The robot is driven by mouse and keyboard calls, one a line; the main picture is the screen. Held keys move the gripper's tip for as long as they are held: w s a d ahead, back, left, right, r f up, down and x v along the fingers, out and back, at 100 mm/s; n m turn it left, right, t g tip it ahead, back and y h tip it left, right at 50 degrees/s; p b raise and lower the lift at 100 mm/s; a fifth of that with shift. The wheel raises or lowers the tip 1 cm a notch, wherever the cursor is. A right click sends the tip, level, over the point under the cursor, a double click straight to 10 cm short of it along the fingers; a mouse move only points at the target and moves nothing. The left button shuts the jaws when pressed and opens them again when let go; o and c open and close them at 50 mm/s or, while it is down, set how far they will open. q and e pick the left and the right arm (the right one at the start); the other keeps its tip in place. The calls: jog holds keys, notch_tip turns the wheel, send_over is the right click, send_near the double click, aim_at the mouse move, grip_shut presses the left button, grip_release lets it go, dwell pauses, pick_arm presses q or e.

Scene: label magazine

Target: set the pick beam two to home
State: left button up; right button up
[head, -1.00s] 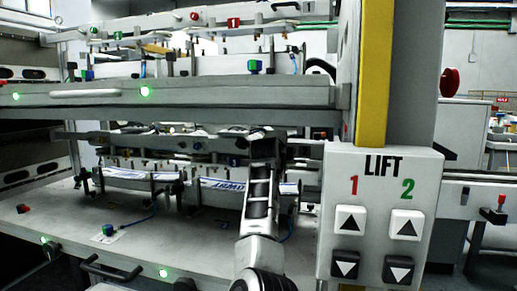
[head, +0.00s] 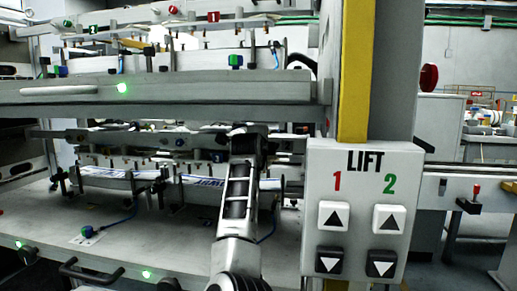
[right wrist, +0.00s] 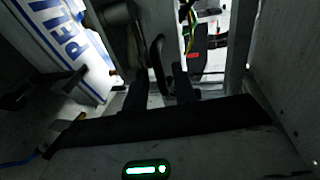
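On the upper level in the head view, a green number 2 tag (head: 93,29) and a red number 1 tag (head: 213,17) mark the frame. Which bar is pick beam two, and its position, I cannot tell for sure. My right arm rises through the middle, and its gripper (head: 248,132) reaches into the lower bay under the grey crossbeam (head: 200,95). In the right wrist view, the dark fingers of my right gripper (right wrist: 160,95) stand apart, with a dark curved part (right wrist: 157,62) beyond them. White labels with blue lettering (right wrist: 70,30) lie at left. My left gripper is out of view.
The lift panel (head: 357,215), with up and down buttons under 1 and 2, stands right of my arm below a yellow post (head: 355,70). The lower deck (head: 150,235) carries a blue-green knob (head: 87,231) and a black handle (head: 90,270). White labels (head: 205,181) sit in the lower bay.

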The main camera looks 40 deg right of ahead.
jog(key=v, duration=1)
